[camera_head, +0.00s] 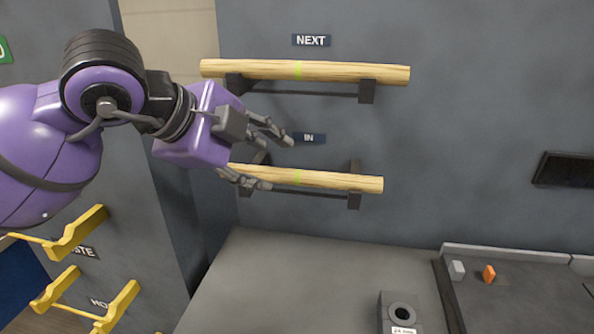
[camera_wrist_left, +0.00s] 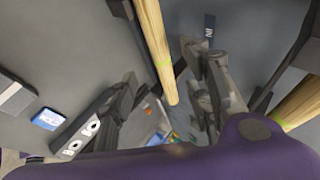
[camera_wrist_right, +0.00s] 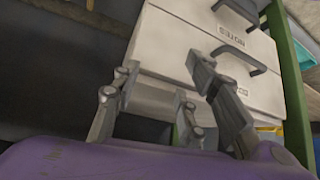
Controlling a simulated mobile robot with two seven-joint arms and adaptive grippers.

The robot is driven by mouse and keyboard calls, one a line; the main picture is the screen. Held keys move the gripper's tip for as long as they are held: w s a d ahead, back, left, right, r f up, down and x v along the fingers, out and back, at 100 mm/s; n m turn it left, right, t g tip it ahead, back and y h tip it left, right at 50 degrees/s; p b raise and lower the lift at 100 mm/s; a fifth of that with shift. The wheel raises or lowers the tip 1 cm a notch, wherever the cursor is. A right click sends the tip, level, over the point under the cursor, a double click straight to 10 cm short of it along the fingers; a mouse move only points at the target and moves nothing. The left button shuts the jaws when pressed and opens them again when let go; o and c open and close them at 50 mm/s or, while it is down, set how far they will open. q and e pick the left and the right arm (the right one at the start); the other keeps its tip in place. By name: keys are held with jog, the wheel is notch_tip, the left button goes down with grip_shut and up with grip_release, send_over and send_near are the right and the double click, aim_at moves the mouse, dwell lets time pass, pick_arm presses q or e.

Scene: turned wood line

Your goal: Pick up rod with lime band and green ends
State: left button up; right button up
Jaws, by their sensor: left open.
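Two pale wooden rods with lime bands lie on wall racks in the head view. The upper rod (camera_head: 350,72) lies under the NEXT sign, the lower rod (camera_head: 340,181) under the IN sign. I cannot make out green ends on either. My left gripper (camera_head: 279,162) is open at the left part of the lower rod, one finger above it and one near its height. In the left wrist view the lower rod (camera_wrist_left: 152,35) runs between the spread fingers (camera_wrist_left: 163,85); contact is unclear. The upper rod (camera_wrist_left: 300,103) is at the right. My right gripper (camera_wrist_right: 160,85) is open and empty.
Dark brackets (camera_head: 367,92) hold the rods off the grey wall. Below is a grey bench top (camera_head: 300,285) with a holed block (camera_head: 402,312). Yellow hooks (camera_head: 75,235) are at lower left. White drawers (camera_wrist_right: 200,45) face my right gripper.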

aim_at(290, 175)
pick_arm(q)
jog(key=x, duration=0.7)
jog(key=shift+d+p, duration=0.15)
jog(key=shift+p, duration=0.15)
jog(key=shift+w+d+f, duration=0.15)
jog(key=shift+w+f, duration=0.1)
jog(key=shift+w, duration=0.1)
jog(key=shift+c, duration=0.3)
jog(key=c, duration=0.8)
grip_shut()
pick_arm(e)
jog(key=shift+s+d+f, duration=0.1)
jog(key=shift+s, duration=0.6)
